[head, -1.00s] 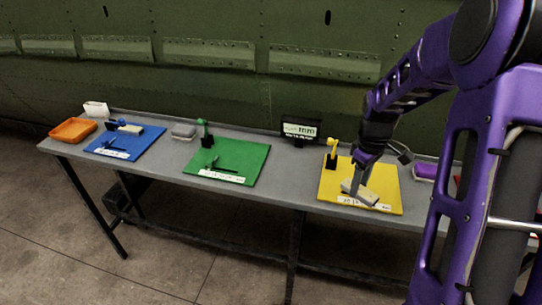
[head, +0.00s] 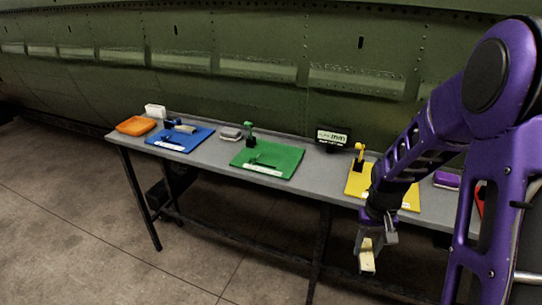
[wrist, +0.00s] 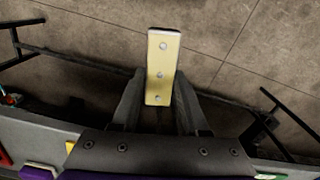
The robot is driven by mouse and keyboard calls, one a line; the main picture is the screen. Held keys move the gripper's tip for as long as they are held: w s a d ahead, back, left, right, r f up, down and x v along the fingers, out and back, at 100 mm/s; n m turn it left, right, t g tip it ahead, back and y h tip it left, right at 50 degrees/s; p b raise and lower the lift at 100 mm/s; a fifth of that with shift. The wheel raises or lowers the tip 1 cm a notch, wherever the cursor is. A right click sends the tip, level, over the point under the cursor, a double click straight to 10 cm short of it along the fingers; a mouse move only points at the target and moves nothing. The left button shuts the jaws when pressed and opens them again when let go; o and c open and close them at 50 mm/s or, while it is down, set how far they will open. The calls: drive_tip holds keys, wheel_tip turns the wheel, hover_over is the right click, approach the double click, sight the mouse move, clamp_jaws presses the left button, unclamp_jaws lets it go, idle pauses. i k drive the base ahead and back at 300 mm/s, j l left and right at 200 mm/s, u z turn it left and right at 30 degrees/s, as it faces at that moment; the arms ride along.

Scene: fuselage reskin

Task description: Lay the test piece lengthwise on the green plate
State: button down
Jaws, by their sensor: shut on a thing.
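The test piece (wrist: 161,68) is a pale yellow bar with several round fasteners along it. My gripper (wrist: 160,108) is shut on it in the wrist view, with the bar sticking out beyond the fingertips. In the head view the test piece (head: 367,259) hangs below my gripper (head: 370,240), in front of the table's front edge and over the floor. The green plate (head: 285,164) lies on the middle of the table, to the left of my gripper.
The grey table (head: 214,153) also bears a blue plate (head: 190,143), an orange tray (head: 136,125), a grey block (head: 230,133), a small display (head: 332,138) and a purple item (head: 446,179). The yellow plate (head: 356,184) is partly behind my arm.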

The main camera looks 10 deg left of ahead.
sight(273, 151)
drive_tip(key=i+j, duration=0.15)
drive_tip(key=j, duration=0.25)
drive_tip(key=i+j, duration=0.15)
drive_tip(key=j, duration=0.2)
drive_tip(key=i+j+u, duration=0.1)
drive_tip(key=j, duration=0.3)
drive_tip(key=i+j, duration=0.15)
drive_tip(key=j, duration=0.2)
drive_tip(key=i+j, duration=0.2)
drive_tip(key=j, duration=0.2)
